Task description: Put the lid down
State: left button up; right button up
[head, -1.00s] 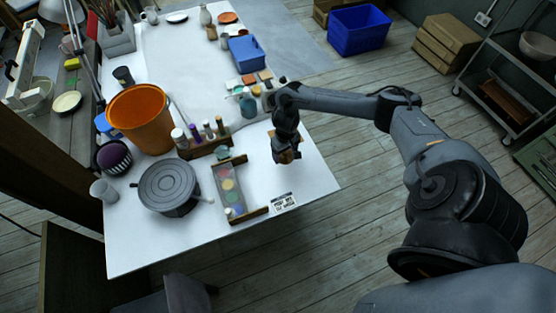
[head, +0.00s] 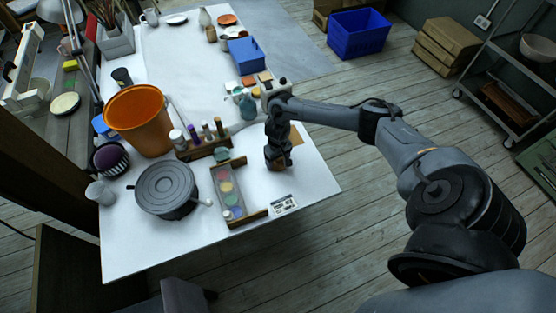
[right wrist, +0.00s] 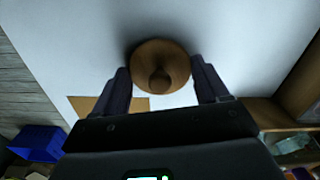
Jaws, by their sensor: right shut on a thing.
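In the right wrist view the lid (right wrist: 174,57) is a round brown disc with a knob at its middle. The two dark fingers of my right gripper (right wrist: 160,82) are on either side of it, and the gripper is shut on it. In the head view my right gripper (head: 277,165) points down over the white table (head: 150,245), right of the paint tray. The lid is mostly hidden there by the gripper. It appears very low over the white surface; I cannot tell whether it touches. My left gripper is not in view.
A tan flat piece (head: 297,137) lies just beside the gripper and shows in the right wrist view too. Left of it are a paint tray (head: 228,187), a grey turntable (head: 165,188) and an orange bucket (head: 140,122). A small printed card (head: 284,204) lies near the table edge.

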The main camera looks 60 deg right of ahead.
jog(key=o, duration=1)
jog(key=shift+f, duration=0.1)
notch_tip(320, 180, up, 12)
jog(key=p, duration=0.3)
